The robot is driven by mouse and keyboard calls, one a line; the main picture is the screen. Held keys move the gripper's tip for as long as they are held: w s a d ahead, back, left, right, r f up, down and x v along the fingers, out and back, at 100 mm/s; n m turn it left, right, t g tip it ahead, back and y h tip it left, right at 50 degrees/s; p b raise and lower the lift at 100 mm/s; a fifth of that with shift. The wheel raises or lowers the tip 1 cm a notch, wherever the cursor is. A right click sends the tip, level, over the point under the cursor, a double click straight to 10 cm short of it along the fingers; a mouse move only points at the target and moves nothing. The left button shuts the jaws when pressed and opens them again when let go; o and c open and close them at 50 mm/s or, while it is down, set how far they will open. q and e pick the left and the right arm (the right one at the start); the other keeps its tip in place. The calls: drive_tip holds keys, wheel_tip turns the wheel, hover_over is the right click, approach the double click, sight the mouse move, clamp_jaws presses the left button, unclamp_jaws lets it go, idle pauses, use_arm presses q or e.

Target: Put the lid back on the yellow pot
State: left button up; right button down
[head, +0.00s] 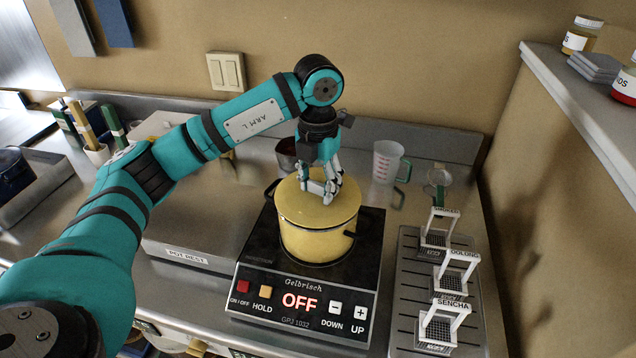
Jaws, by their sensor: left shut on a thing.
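The yellow pot (312,243) stands on the black cooktop near the middle of the head view, with dark handles at its left and right. Its yellow lid (292,207) covers the pot's mouth and looks about level. I cannot tell for sure whether its edge touches the rim all the way round. My left gripper (326,192) reaches down from above and is shut on the lid near its middle. The fingers hide the part they grip. My right gripper is not in view.
The cooktop (300,301) shows "OFF". White labelled holders (440,229) stand on a tray at right. The pot rest (195,235) at left is clear.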

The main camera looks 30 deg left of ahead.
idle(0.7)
use_arm(q)
drive_tip(key=o, duration=1.8)
drive_tip(key=shift+r, duration=0.1)
drive_tip(key=shift+r+p, duration=2.15)
drive_tip(key=shift+r, duration=1.25)
clamp_jaws()
